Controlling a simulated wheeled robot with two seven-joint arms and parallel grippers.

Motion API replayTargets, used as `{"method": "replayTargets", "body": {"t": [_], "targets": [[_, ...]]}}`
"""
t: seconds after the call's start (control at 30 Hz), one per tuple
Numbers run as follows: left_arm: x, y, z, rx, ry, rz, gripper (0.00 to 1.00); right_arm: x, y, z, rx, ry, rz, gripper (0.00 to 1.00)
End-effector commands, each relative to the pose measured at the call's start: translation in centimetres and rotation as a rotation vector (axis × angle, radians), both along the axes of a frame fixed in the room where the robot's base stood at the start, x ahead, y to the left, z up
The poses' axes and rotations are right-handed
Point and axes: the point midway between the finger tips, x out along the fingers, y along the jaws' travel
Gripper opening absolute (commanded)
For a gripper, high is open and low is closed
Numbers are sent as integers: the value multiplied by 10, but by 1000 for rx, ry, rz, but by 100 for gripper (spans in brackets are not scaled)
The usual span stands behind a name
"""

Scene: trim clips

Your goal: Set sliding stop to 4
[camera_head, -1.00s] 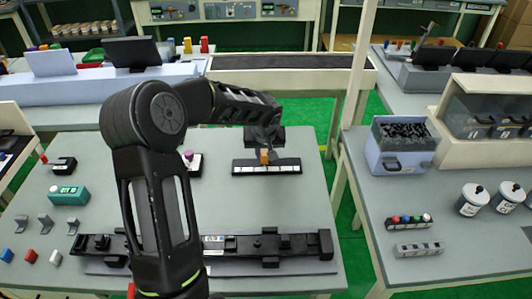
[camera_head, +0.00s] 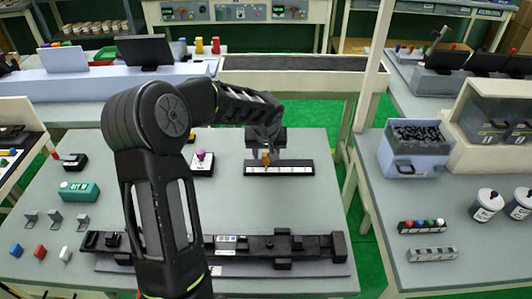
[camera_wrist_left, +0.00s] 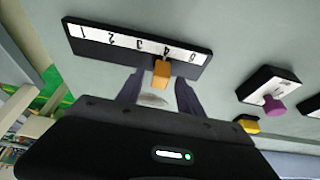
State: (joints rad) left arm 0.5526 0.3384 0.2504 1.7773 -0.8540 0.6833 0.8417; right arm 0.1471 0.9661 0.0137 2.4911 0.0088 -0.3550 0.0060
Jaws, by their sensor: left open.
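The sliding stop is a black bar (camera_wrist_left: 100,38) with a white strip numbered 1 to 5. It also shows on the table in the head view (camera_head: 292,169). Its orange knob (camera_wrist_left: 161,73) stands in front of the 4 mark in the left wrist view. The knob also shows in the head view (camera_head: 265,157), left of the bar's middle. My left gripper (camera_wrist_left: 158,92) is open, with one finger on each side of the knob. Gaps to the knob are hard to judge. My right gripper is not in view.
A black box with a purple knob (camera_wrist_left: 273,104) stands beside the bar, with a yellow piece (camera_wrist_left: 248,123) near it. A long black fixture (camera_head: 250,246) lies along the table's front. Small brackets, coloured blocks and a teal box (camera_head: 79,191) are at the left.

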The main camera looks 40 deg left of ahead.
Motion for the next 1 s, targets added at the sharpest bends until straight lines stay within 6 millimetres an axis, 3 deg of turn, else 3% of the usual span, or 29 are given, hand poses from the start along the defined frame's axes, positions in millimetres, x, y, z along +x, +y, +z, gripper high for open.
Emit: {"method": "replayTargets", "body": {"t": [0.17,0.6,1.0], "targets": [[-3,-3,12,2,-3,1,44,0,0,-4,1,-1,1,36],[-22,-18,69,1,-1,0,44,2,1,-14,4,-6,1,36],[-23,-18,72,0,0,-1,44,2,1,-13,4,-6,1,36]]}}
